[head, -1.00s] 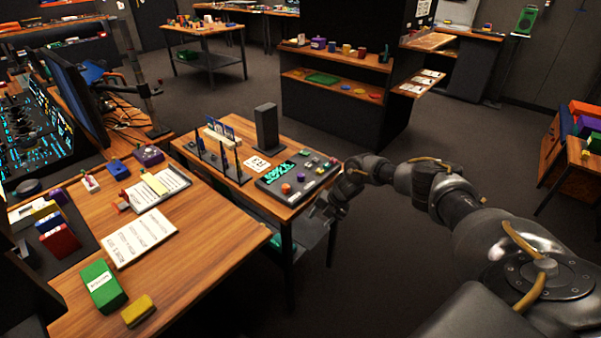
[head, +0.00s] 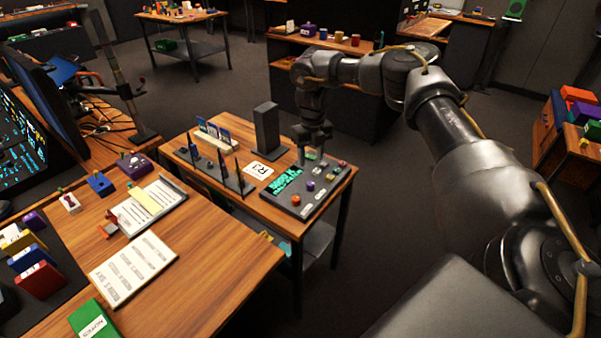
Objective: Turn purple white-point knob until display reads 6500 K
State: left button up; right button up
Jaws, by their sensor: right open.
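The dark trackball panel (head: 325,183) lies on the small wooden table. Its display (head: 287,180) shows cyan text too small to read. The purple knob (head: 310,186) is near the panel's middle, right of the display; its white point cannot be made out. An orange-red round control (head: 296,200) is at the panel's near left. My right gripper (head: 312,160) is open and points down over the panel's far part, behind the purple knob and apart from it. It hides some of the panel's back edge. My left gripper is not in view.
A dark upright block (head: 266,130) stands left of my right gripper. A card marked R3 (head: 259,171) lies left of the panel, and dark upright holders (head: 222,168) stand farther left. The larger desk (head: 190,255) with papers and boxes is at the front left.

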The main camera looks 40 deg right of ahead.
aim_at(311, 183)
jog(key=shift+s+f, duration=0.25)
jog(key=shift+f, duration=0.85)
notch_tip(311, 183, down, 7)
jog(key=shift+w+p, duration=0.1)
jog(key=shift+p, duration=0.45)
jog(key=shift+f, duration=0.5)
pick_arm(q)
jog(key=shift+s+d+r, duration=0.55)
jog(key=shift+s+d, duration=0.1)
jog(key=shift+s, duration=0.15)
pick_arm(e)
jog(key=c, duration=1)
